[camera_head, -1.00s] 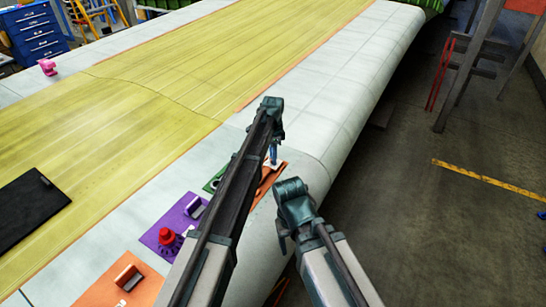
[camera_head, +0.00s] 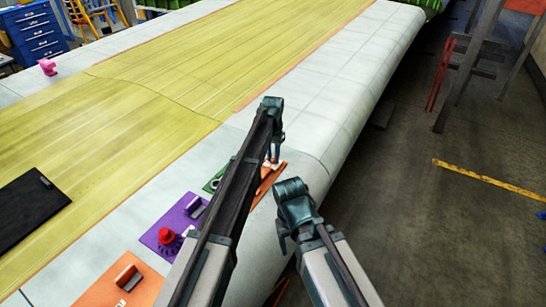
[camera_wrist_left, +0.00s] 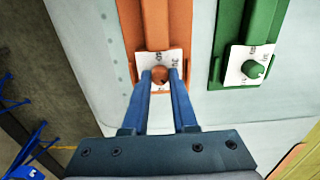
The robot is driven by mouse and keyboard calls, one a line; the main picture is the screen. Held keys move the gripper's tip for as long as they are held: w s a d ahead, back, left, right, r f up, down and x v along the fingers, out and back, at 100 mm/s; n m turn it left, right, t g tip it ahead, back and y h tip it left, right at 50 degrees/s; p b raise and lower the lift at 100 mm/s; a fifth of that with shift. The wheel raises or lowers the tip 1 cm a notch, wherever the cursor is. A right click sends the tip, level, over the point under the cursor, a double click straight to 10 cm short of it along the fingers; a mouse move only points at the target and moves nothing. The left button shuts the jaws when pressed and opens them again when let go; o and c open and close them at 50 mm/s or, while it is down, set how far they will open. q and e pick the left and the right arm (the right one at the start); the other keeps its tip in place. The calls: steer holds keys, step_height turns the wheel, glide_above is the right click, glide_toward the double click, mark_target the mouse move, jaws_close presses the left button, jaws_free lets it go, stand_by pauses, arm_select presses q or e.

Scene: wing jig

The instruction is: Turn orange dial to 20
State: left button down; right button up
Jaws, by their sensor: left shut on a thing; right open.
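The orange dial (camera_wrist_left: 159,76) is a small round knob on a white marked plate (camera_wrist_left: 172,60) at the end of an orange strip (camera_wrist_left: 155,22) in the left wrist view. The blue fingers of my left gripper (camera_wrist_left: 162,80) are shut on the dial, one on each side. Only a few of the plate's marks show, and I cannot read the dial's setting. In the head view, my left gripper (camera_head: 272,158) reaches down to the orange panel (camera_head: 268,180), and my arm hides part of it. My right gripper (camera_head: 283,238) is open and empty, beside the wing's edge.
A green panel with a green dial (camera_wrist_left: 255,69) is just right of the orange one in the left wrist view. A purple panel (camera_head: 185,212) with a red knob (camera_head: 167,236) and another orange panel (camera_head: 122,284) lie nearer. Open floor (camera_head: 420,230) lies right of the wing.

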mark_target(273, 159)
arm_select(q)
steer(key=shift+n, duration=1.2)
steer(key=c, duration=1)
jaws_free()
steer(key=shift+o, duration=0.2)
steer(key=shift+r, duration=0.1)
step_height(273, 159, up, 14)
steer(key=p, duration=1.3)
steer(key=shift+p, duration=0.4)
steer(key=shift+f, duration=0.2)
